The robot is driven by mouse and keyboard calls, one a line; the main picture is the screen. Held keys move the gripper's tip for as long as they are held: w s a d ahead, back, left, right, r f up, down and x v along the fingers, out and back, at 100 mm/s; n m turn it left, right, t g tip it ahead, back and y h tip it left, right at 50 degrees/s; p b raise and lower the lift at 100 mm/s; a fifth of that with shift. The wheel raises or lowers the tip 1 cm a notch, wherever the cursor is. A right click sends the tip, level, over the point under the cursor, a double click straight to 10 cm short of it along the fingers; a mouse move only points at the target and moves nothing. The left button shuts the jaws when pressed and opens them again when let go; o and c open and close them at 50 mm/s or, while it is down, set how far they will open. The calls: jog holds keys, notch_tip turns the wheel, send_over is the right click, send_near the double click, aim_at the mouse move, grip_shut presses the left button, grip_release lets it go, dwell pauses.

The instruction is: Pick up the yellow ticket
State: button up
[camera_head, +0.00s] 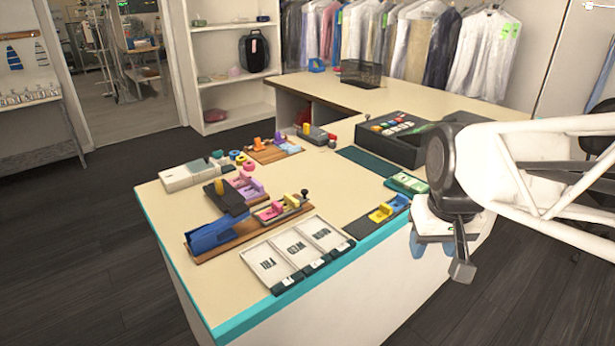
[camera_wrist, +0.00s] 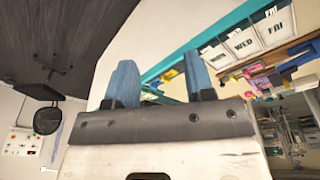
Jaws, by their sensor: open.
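Several yellow pieces lie on the counter, and I cannot tell for sure which one is the ticket. One yellow piece (camera_head: 381,213) sits beside a blue piece (camera_head: 398,202) on a dark tray at the counter's front right edge. A yellow piece (camera_wrist: 168,75) also shows in the wrist view, just beyond and between the fingers. My gripper (camera_head: 432,250) hangs off the counter's right front edge, apart from the pieces. Its two blue fingers (camera_wrist: 159,62) are spread, with nothing held between them.
A white three-part day tray (camera_head: 296,250) lies at the front. A blue holder (camera_head: 211,236) stands on a wooden board left of it. A green banknote-like stack (camera_head: 408,182) and a black till (camera_head: 400,135) stand further back. Bare counter (camera_head: 325,185) shows in the middle.

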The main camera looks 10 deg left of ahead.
jog(key=w+a+n, duration=0.2)
jog(key=w+a, duration=0.3)
jog(key=w, duration=0.6)
jog(key=n+g, duration=0.2)
jog(key=n, duration=0.3)
send_near(293, 199)
jog(key=shift+s+d+f, duration=0.3)
jog(key=shift+d+f, duration=0.1)
jog(key=shift+d, duration=0.05)
jog(key=shift+w+a+f+n, duration=0.25)
jog(key=shift+a+f+n, duration=0.05)
jog(key=shift+a, duration=0.1)
jog(key=shift+f, duration=1.3)
jog(key=shift+f, duration=2.6)
